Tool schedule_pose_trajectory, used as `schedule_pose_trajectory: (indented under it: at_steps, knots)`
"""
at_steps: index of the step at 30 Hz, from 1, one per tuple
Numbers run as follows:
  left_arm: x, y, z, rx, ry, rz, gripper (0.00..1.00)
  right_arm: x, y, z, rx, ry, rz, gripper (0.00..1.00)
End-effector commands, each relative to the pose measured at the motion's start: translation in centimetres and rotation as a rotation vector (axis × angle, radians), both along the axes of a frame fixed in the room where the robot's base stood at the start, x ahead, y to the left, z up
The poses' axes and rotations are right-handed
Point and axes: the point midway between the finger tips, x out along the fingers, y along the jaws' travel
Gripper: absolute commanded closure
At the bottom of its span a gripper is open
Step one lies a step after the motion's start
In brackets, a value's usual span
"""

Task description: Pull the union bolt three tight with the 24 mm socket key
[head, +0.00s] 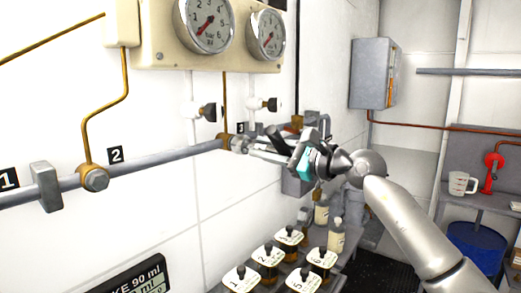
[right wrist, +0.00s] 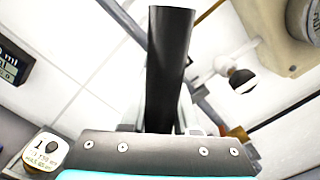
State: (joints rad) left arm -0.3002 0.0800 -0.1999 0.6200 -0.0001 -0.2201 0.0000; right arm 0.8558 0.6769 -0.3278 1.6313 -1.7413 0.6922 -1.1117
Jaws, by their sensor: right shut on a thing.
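The pipe run (head: 150,163) crosses the white wall with number plates 1, 2 and 3. Union bolt three (head: 225,141) is at the pipe's right end by plate 3 (head: 240,127), partly hidden by my right gripper (head: 262,148). That gripper is shut on a dark handle, which I take to be the socket key (right wrist: 170,62); it stands up between the fingers in the right wrist view. The key's socket end is hidden, so I cannot tell whether it sits on the bolt. Union bolt two (head: 95,180) is left of it, with a brass pipe rising from it. My left gripper is not in view.
Two gauges (head: 207,22) sit on a cream panel above, with black-knobbed valves (head: 207,111) below it. Several numbered sample jars (head: 268,255) and a display (head: 137,280) stand below. A grey box (head: 374,75) hangs at the right. A blue drum (head: 476,248) is beyond my arm.

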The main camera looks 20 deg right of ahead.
Motion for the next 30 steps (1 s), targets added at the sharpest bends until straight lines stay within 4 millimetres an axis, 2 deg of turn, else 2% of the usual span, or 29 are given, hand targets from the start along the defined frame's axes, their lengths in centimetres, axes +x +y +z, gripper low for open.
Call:
schedule_pose_trajectory:
  at_steps: [30]
  knots:
    - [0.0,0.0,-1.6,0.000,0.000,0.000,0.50,-3.0,-2.3,0.1,0.000,-0.003,-0.001,1.00]
